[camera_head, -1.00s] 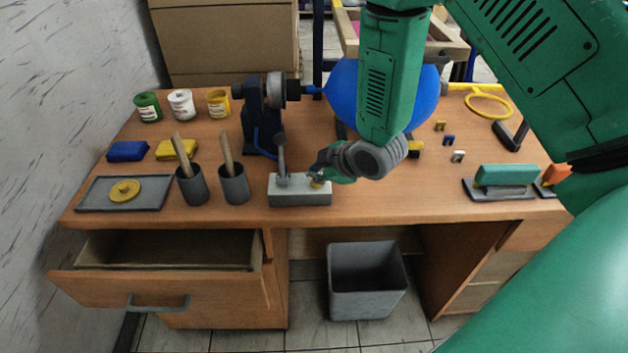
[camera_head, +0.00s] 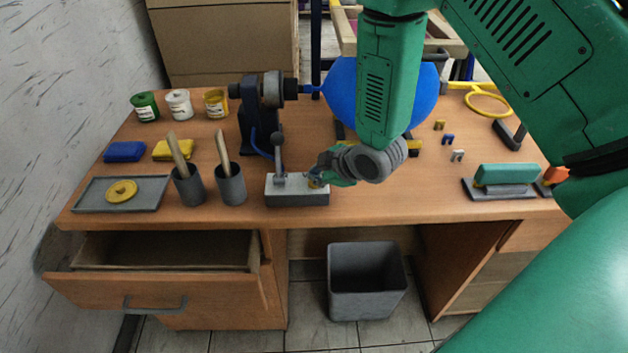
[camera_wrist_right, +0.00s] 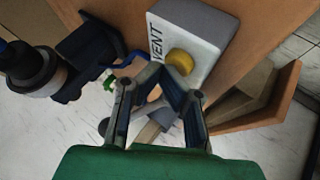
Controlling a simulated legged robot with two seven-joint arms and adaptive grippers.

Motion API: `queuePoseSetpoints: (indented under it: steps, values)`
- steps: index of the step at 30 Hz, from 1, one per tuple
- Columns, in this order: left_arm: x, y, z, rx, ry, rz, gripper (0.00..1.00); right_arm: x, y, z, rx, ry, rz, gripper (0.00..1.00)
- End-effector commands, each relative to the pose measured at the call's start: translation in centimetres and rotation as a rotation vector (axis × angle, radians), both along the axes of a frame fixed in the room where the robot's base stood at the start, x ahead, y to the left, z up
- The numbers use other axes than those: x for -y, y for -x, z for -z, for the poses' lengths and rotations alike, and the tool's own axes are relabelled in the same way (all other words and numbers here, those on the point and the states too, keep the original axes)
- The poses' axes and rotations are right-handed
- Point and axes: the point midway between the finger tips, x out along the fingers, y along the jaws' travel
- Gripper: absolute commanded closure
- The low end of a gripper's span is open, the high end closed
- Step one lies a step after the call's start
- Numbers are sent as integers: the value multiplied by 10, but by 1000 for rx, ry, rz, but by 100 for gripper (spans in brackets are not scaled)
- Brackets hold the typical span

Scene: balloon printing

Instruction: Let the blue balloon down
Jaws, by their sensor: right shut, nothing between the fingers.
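The blue balloon (camera_head: 338,92) is inflated and sits on the nozzle of a dark pump stand (camera_head: 262,120) at the back of the desk. My arm hides its middle. A pale grey control box (camera_head: 290,198) with an upright lever (camera_head: 279,158) stands near the front edge. In the right wrist view the box reads "VENT" beside a yellow button (camera_wrist_right: 180,62). My right gripper (camera_head: 316,178) is shut and empty, its fingertips at the right end of the box, by the button. I cannot tell whether they touch it. My left gripper is not in view.
Two dark cups (camera_head: 230,184) with wooden-handled tools stand left of the box. A tray (camera_head: 150,205) with a yellow disc lies farther left. An open drawer (camera_head: 165,252) and a grey bin (camera_head: 366,282) are below. A green-handled tool (camera_head: 506,174) lies at right.

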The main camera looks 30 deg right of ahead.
Motion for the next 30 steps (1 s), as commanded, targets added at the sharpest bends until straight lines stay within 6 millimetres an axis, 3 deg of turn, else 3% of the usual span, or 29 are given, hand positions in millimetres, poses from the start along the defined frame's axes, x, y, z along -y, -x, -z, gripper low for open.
queuePoseSetpoints:
  steps: [30]
  values:
    - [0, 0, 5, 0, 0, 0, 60, -1, 0, 8, -2, 2, 0, 100]
